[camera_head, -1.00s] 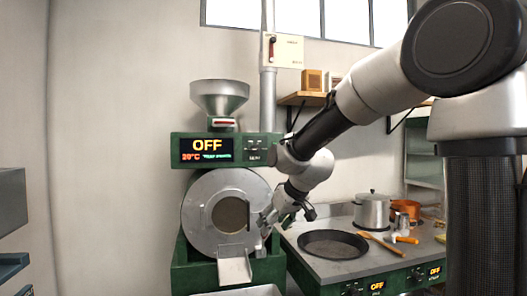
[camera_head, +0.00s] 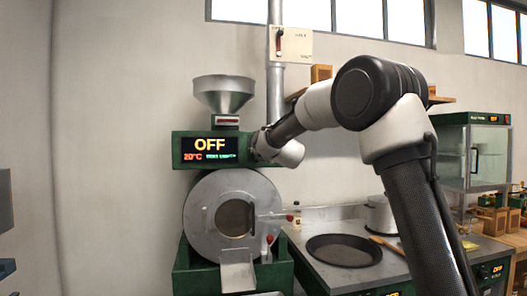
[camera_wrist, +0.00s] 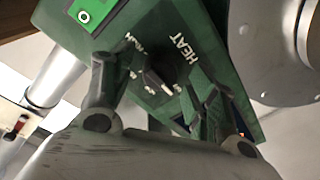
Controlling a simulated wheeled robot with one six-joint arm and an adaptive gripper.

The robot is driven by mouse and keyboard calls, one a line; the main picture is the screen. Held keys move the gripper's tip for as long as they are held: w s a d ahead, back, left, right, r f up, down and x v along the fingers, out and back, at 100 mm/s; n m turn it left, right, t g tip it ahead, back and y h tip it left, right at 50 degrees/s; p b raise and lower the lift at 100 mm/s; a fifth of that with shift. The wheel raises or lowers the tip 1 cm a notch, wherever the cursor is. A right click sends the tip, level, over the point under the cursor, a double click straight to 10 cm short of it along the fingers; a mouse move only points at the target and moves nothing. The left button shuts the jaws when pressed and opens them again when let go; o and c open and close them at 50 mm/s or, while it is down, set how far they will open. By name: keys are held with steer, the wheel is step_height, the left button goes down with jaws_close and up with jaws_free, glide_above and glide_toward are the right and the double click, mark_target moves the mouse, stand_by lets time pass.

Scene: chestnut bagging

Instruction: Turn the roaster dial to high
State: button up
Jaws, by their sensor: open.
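The green roaster (camera_head: 184,250) stands at centre left in the head view. Its display (camera_head: 209,149) reads OFF and 20°C. In the wrist view, the dark round dial (camera_wrist: 157,70) sits on the green panel (camera_wrist: 205,45) beside the word HEAT. A pale pointer mark shows on the dial, with smaller labels around it that are hard to read. My gripper (camera_wrist: 154,77) is open, one finger on each side of the dial; I cannot tell whether they touch it. In the head view my wrist hides the panel's right end and the dial.
A metal hopper (camera_head: 224,95) sits on top of the roaster, and the drum front (camera_head: 200,205) is below the panel. A switch box (camera_head: 291,43) is on the wall pipe. A dark pan (camera_head: 344,250) and a steel pot (camera_head: 380,213) are on the counter at right.

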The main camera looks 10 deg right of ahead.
steer(key=shift+w, duration=0.5)
steer(key=c, duration=1)
steer(key=shift+c, duration=0.2)
